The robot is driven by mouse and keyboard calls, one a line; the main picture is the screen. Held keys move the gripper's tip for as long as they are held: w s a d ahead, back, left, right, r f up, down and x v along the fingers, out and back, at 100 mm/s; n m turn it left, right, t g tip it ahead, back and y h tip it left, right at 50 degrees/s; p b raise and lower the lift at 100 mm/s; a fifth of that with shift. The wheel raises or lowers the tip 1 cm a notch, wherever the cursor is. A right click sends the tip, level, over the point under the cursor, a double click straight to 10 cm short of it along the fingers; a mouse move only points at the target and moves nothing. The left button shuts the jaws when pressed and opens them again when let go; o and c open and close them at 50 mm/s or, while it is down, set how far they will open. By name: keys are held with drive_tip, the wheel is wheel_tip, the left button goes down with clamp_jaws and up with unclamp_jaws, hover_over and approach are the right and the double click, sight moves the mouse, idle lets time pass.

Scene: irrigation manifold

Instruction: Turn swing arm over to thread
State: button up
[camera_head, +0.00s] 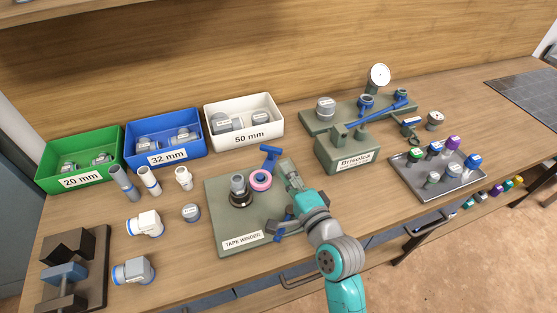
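The tape winder (222,215) is a green plate on the bench, with its name on a front label. A grey threaded fitting (238,186) stands upright in a dark holder on it. The blue swing arm (270,156) shows at the plate's back, with a pink tape roll (260,181) close beside the fitting's right side. I cannot tell whether the tape touches the thread. My gripper (290,170) is over the plate's right side, just right of the swing arm and tape roll. Its fingers are too small to tell open from shut, and my arm hides part of the plate.
Green (75,163), blue (166,138) and white (243,122) bins stand at the back left. Loose pipe fittings (150,181) lie left of the winder. A green Brisolca block (343,150) and a tray of coloured valves (440,172) are on the right. A black stand (80,270) is at front left.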

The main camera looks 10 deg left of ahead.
drive_tip(key=shift+v, duration=1.35)
